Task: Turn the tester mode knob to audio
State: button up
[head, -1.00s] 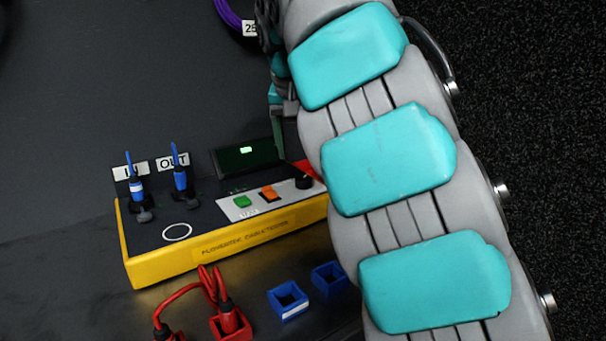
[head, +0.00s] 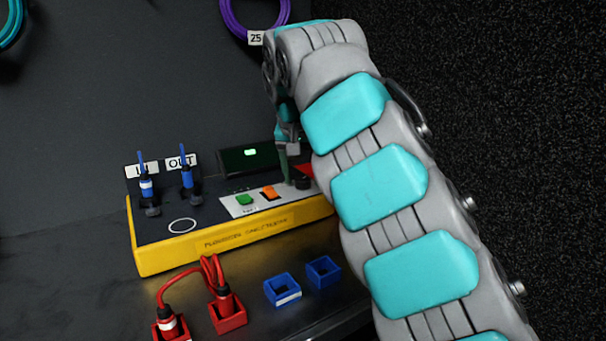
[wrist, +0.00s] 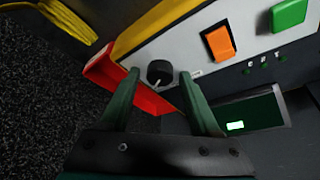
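The yellow cable tester (head: 190,255) stands on the dark bench, with a dark top and a light control panel. Its black mode knob (wrist: 160,72) has a pale pointer mark and sits at the panel's end, beside an orange button (wrist: 217,42) and a green button (wrist: 289,14). In the head view the knob (head: 302,183) is small and close to my fingers. My gripper (wrist: 160,76) is open, with one green finger on each side of the knob in the wrist view. I cannot tell whether the fingers touch it. The knob's mode labels are not readable.
The tester's screen (head: 247,158) shows a small green mark. Blue plugs (head: 147,188) stand in the IN and OUT sockets. Red holders with red plugs (head: 226,304) and blue empty holders (head: 283,291) sit in front. A purple cable coil (head: 254,22) hangs behind.

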grip_shut()
jog(key=shift+f+n+b, duration=0.1)
jog(key=shift+n+b, duration=0.2)
jog(key=shift+b, duration=0.2)
jog(key=shift+y+b, duration=0.3)
jog(key=n+b, duration=0.2)
jog(key=shift+f+n+y, duration=0.1)
jog(key=shift+n+y, duration=0.2)
jog(key=shift+y, duration=0.1)
jog(key=n, duration=0.1)
jog(key=n+y+b, duration=0.1)
jog(key=n, duration=0.1)
jog(key=shift+d+r+n, duration=0.1)
jog(key=shift+r+n, duration=0.1)
jog(key=shift+n, duration=0.1)
jog(key=n+y, duration=0.1)
jog(key=n, duration=0.1)
jog(key=n+g+p, duration=0.1)
jog(key=n, duration=0.1)
jog(key=shift+w+d+r+n+y+p, duration=0.2)
jog(key=shift+n+y+p, duration=0.1)
jog(key=shift+y, duration=0.1)
jog(key=shift+n+g+y+p, duration=0.3)
jog(key=shift+n+g+p, duration=0.5)
jog(key=shift+n+p, duration=0.65)
jog(key=shift+f+n, duration=0.1)
jog(key=shift+n, duration=0.25)
